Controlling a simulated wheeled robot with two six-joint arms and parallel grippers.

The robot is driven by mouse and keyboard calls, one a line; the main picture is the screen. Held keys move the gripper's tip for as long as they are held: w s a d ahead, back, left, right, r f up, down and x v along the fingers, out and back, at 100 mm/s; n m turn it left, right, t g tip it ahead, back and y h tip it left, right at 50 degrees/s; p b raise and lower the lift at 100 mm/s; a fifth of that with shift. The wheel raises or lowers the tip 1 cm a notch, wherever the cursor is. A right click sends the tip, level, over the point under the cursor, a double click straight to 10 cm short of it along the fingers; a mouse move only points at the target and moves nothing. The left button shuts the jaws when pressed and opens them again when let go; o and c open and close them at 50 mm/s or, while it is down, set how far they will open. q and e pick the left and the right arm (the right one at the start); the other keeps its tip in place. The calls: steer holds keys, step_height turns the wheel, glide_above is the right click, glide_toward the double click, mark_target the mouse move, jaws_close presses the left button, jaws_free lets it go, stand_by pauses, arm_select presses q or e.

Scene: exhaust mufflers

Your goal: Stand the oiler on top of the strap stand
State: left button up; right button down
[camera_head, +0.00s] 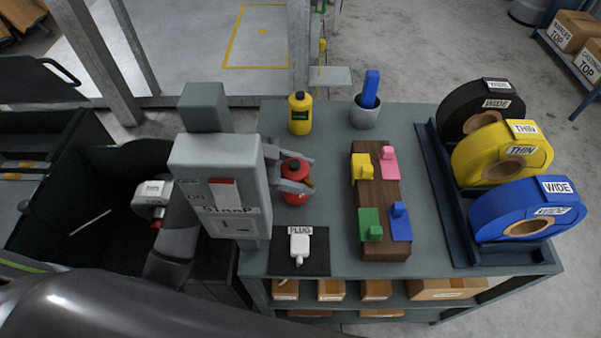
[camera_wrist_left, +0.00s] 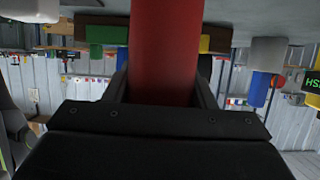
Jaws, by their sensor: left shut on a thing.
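My left gripper (camera_head: 302,174) is shut on a red, rounded can with a small brass-coloured part, which I take to be the oiler (camera_head: 295,197). The oiler is over the left-middle of the bench; I cannot tell whether it touches the top. In the left wrist view its red body (camera_wrist_left: 165,50) fills the middle between the fingers. My right gripper is not in view.
A wooden block (camera_head: 377,205) with coloured pieces stands between oiler and rack. A yellow bottle (camera_head: 300,114) and a grey pot (camera_head: 364,117) with a blue piece stand behind. A white plug (camera_head: 299,244) lies on a dark mat in front.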

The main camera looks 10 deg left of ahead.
arm_select(q)
steer(key=shift+f, duration=0.2)
steer(key=shift+f, duration=0.1)
steer(key=o, duration=1.1)
steer(key=shift+b+v, duration=0.35)
steer(key=shift+v, duration=5.7)
